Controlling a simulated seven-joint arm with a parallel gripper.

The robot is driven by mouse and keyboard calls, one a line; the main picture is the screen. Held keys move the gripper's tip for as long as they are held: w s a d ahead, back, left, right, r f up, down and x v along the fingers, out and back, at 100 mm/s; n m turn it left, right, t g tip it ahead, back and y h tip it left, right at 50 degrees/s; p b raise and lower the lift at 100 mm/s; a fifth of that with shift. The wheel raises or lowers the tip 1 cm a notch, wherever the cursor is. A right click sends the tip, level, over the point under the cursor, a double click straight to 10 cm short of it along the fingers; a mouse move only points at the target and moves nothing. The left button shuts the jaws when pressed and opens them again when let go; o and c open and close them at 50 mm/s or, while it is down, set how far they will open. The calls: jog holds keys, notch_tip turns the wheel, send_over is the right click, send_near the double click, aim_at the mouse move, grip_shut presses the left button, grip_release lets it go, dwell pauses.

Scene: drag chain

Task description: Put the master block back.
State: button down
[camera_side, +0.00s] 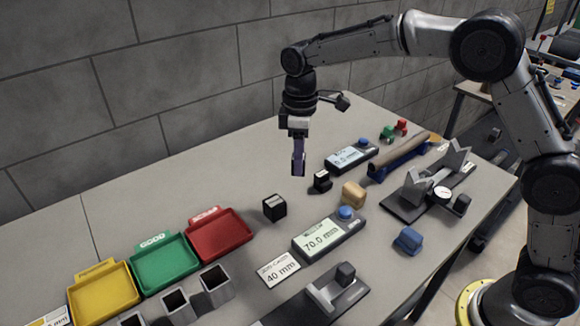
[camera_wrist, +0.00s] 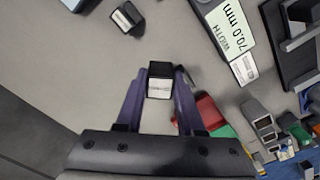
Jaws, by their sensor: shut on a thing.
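My gripper (camera_side: 298,170) is raised above the table, its purple fingers pointing down. In the wrist view, my gripper (camera_wrist: 161,75) closes around a small block with a pale, marked face (camera_wrist: 160,88), which I take as the master block. A black part shows at its upper edge; I cannot tell whether that is the same block or one behind it. In the side view the fingers hide what they hold. A black block (camera_side: 274,207) stands on the table below and left of the fingertips. The 40 mm card (camera_side: 278,270) lies flat beside the 70.0 mm display (camera_side: 328,236).
Red (camera_side: 220,236), green (camera_side: 165,265) and yellow (camera_side: 103,292) trays stand at the left. A small black block (camera_side: 321,182), a tan block (camera_side: 353,194), a second display (camera_side: 350,156) and a V-shaped fixture (camera_side: 432,190) stand at the right. The table's back left is clear.

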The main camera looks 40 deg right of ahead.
jog(key=shift+w+d, duration=0.1)
jog(key=shift+d, duration=0.3)
send_over(300, 201)
jog(key=shift+f, duration=2.6)
jog(key=shift+f, duration=2.2)
jog(key=shift+c, duration=2.2)
grip_release()
notch_tip(300, 201, up, 14)
jog(key=shift+f, duration=0.1)
jog(key=shift+d, duration=0.1)
